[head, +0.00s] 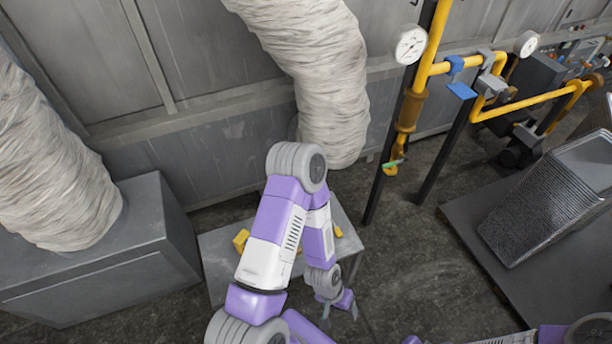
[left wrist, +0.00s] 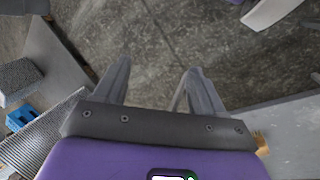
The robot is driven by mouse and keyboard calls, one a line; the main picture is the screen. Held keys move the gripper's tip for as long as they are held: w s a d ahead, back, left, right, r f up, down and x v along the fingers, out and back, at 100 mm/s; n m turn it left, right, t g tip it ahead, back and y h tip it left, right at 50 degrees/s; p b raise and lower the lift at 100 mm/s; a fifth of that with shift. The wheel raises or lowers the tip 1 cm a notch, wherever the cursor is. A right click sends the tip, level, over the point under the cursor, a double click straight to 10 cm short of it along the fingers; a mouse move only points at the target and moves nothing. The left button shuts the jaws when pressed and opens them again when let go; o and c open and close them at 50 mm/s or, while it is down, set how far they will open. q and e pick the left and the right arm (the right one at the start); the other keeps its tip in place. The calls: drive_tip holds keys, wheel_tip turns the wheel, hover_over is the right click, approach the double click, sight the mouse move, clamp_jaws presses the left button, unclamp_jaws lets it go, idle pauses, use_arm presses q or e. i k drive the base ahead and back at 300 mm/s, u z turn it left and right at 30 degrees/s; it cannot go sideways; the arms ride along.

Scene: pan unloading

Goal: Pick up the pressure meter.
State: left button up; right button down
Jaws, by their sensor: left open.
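Two round white dial gauges show in the head view: one (head: 410,44) at the upper middle and another (head: 527,44) further right, both by yellow pipes. Yellow objects lie on a low grey table (head: 215,262); one (head: 240,240) shows left of my arm, another (head: 338,231) right of it. My arm hides part of them, and I cannot tell whether one is a pressure meter. My left gripper (head: 325,310) hangs just right of the table. In the left wrist view its fingers (left wrist: 158,70) are apart with only floor between them. My right gripper is not visible.
A stack of metal trays (head: 535,205) stands on a dark platform (head: 475,225) at the right. Yellow pipes (head: 425,70) and a post rise behind. A grey cabinet (head: 100,265) with a thick wrapped duct (head: 50,160) is at the left. Open floor (head: 405,275) lies between table and platform.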

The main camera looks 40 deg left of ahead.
sight(239, 241)
drive_tip(key=u, duration=0.7)
drive_tip(key=k, duration=0.2)
drive_tip(key=z, duration=0.15)
drive_tip(key=i, duration=0.75)
drive_tip(key=u, duration=3.1)
